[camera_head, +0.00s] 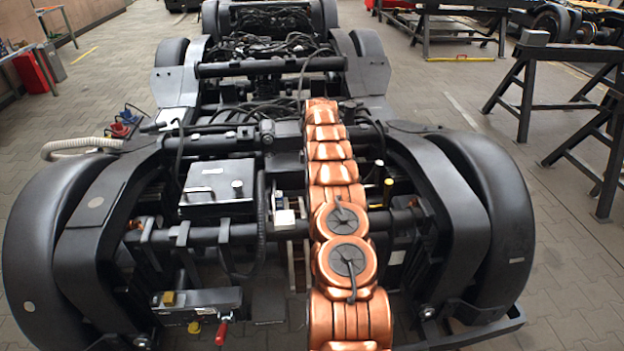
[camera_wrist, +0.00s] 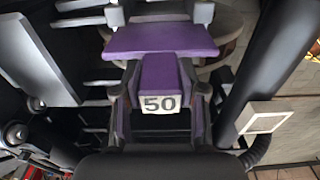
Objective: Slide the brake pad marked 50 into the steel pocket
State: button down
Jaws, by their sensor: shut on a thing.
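The purple brake pad (camera_wrist: 160,40) shows in the wrist view as a wide plate with a narrower purple block (camera_wrist: 158,76) nearer to me. That block has a white label reading 50. My gripper (camera_wrist: 160,96) is shut on the block, with a dark finger on each side of it. In the head view my copper-coloured arm hides the gripper and pad.
The dark bogie frame (camera_head: 95,215) surrounds the work area, with crossing bars and hoses close by. A grey box (camera_head: 218,188) sits left of my arm, and a red-handled lever (camera_head: 222,332) is at lower left. Black trestles (camera_head: 528,85) stand at right beyond open floor (camera_head: 565,245).

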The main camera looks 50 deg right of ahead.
jog(key=shift+f+b, duration=1.6)
jog(key=shift+f, duration=2.05)
dwell(4.3)
